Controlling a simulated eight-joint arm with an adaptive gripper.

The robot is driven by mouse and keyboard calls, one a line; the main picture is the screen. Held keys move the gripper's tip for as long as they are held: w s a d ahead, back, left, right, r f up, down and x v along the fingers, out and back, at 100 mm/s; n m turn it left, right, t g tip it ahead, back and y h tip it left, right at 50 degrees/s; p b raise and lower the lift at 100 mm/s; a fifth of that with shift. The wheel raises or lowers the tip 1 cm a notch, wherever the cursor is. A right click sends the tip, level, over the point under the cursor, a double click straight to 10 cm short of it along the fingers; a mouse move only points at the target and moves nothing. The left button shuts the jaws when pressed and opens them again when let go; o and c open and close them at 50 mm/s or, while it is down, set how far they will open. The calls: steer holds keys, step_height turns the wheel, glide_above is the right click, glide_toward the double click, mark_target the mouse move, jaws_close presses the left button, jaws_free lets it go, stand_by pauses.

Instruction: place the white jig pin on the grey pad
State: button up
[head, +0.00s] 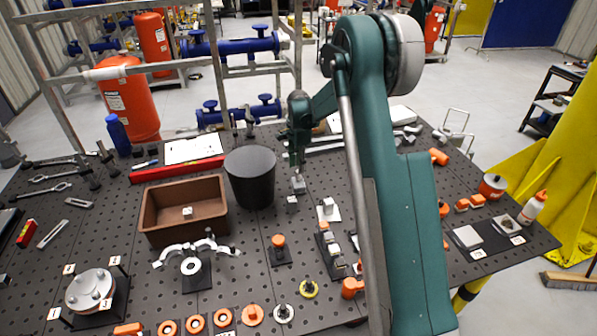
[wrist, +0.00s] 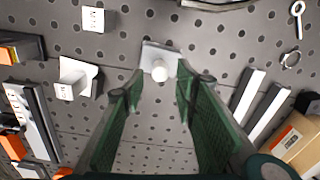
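The white jig pin, a short white round peg, shows in the wrist view (wrist: 160,72) on a light grey square plate (wrist: 152,50). I cannot tell whether this plate belongs to the pin. In the head view the plate appears as a small grey piece (head: 298,186) just below my gripper (head: 295,168). My gripper is open in the wrist view (wrist: 163,92), with its green fingers apart and the pin between and just beyond the tips. A bare light grey pad (head: 467,237) lies on a dark plate at the right of the table.
A black bin (head: 250,178) and a brown box (head: 183,208) stand left of my gripper. A small white label block (head: 292,204) and a white holder (head: 328,210) are nearby. A second pad (head: 505,224) lies beside the bare one, near a white bottle (head: 533,208).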

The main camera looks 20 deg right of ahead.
step_height(320, 180, up, 8)
stand_by(0.4)
steer(key=shift+f, duration=0.1)
steer(key=shift+s, duration=0.1)
stand_by(0.4)
steer(key=s+a+r+n+t, duration=0.2)
steer(key=s+r+n, duration=0.2)
steer(key=s+r, duration=0.7)
steer(key=s+a+r+n+t, duration=0.1)
steer(key=s+r+n, duration=0.2)
steer(key=s+r, duration=0.8)
steer(key=s+f+n+t, duration=0.1)
steer(key=s+f+n, duration=0.1)
steer(key=s, duration=0.8)
steer(key=s+a+f+n+t, duration=0.1)
steer(key=s+n, duration=0.3)
steer(key=s, duration=0.6)
steer(key=s+a+f+n+t, duration=0.1)
steer(key=s+f+n+t, duration=0.1)
steer(key=s, duration=0.9)
steer(key=shift+f+n, duration=0.45)
steer(key=shift+n, duration=0.15)
